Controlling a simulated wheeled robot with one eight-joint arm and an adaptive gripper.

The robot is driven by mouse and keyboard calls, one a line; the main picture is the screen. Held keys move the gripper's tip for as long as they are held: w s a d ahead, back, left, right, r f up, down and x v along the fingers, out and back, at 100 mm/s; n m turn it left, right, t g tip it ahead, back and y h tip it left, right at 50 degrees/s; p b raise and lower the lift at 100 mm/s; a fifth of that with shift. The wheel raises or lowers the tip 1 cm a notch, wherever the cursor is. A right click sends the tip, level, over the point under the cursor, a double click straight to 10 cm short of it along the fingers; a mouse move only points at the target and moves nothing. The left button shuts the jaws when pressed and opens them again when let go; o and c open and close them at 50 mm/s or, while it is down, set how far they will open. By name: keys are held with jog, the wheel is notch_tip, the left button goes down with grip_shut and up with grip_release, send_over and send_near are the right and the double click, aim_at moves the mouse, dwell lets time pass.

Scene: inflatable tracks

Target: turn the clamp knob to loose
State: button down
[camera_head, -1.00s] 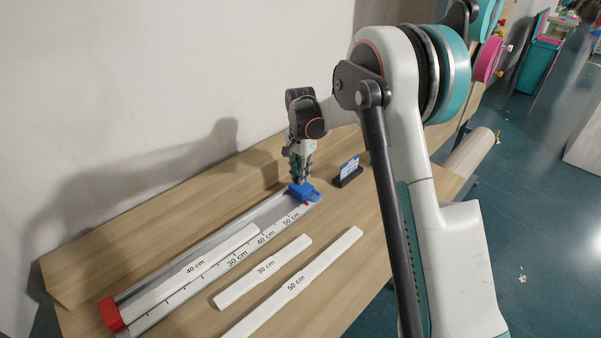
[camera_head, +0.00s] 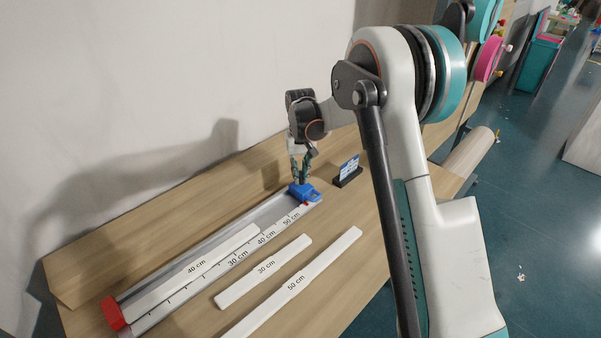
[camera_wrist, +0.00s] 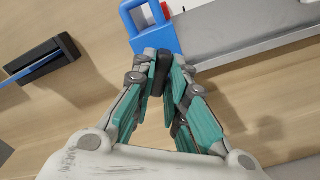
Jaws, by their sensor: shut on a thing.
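The blue clamp (camera_head: 306,193) sits at the far end of the grey measuring track (camera_head: 190,262), near the 50 cm mark. In the wrist view the blue clamp (camera_wrist: 150,28) shows its loop handle at the top. My gripper (camera_head: 301,182) points down over the clamp. In the wrist view my gripper (camera_wrist: 162,72) is shut on a small dark piece, the clamp knob (camera_wrist: 158,82), beside the blue body. The fingers hide much of the knob. Which way the knob is turned cannot be told.
A 40 cm bar (camera_head: 195,270) lies along the track, against the red end stop (camera_head: 112,314). Loose 30 cm (camera_head: 262,272) and 50 cm (camera_head: 295,285) bars lie on the table in front. A blue card in a black stand (camera_head: 348,173) stands right of the clamp.

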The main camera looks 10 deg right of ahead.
aim_at(301, 175)
jog(key=shift+n, duration=1.1)
jog(key=c, duration=1.6)
grip_release()
notch_tip(301, 175, up, 12)
